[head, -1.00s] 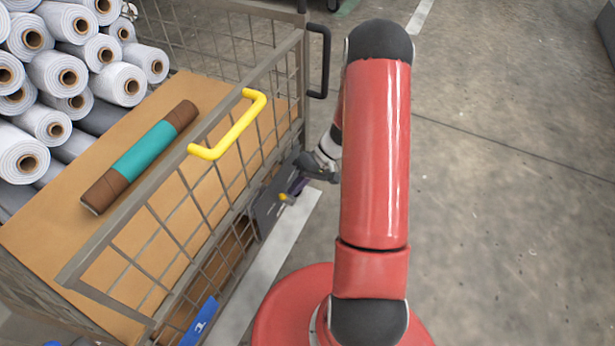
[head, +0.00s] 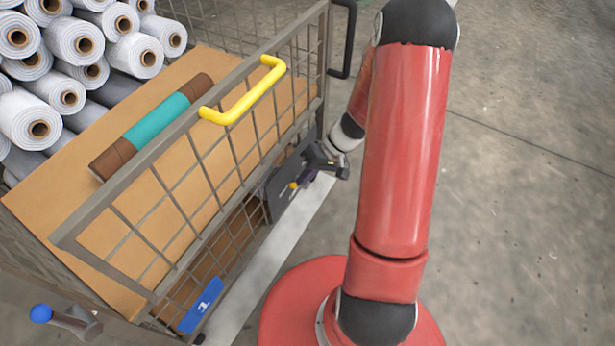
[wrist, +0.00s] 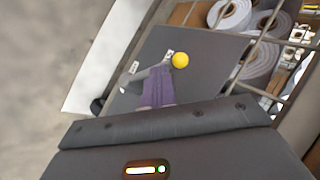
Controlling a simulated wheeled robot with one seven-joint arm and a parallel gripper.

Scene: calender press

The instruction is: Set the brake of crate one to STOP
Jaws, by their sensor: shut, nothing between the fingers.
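Crate one is a grey wire-mesh crate (head: 170,262) with a blue label (head: 202,306) low on its side. A dark brake plate (head: 285,190) sits on its lower side, and it fills the middle of the wrist view (wrist: 205,60). The brake lever has a yellow knob (head: 293,186), clearer in the wrist view (wrist: 180,61). Two small white labels are on the plate near the lever; I cannot read them. My gripper (head: 304,181) is shut and empty at the plate. Its purple fingers (wrist: 156,88) overlap the grey lever just beside the knob; I cannot tell whether they touch.
A yellow handle (head: 243,92) is on the crate's top rail. A brown and teal roll (head: 150,128) lies on the crate's board (head: 85,210). White rolls (head: 75,45) are stacked behind. A blue-knobbed lever (head: 62,318) stands at lower left. Open floor (head: 530,200) lies to the right.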

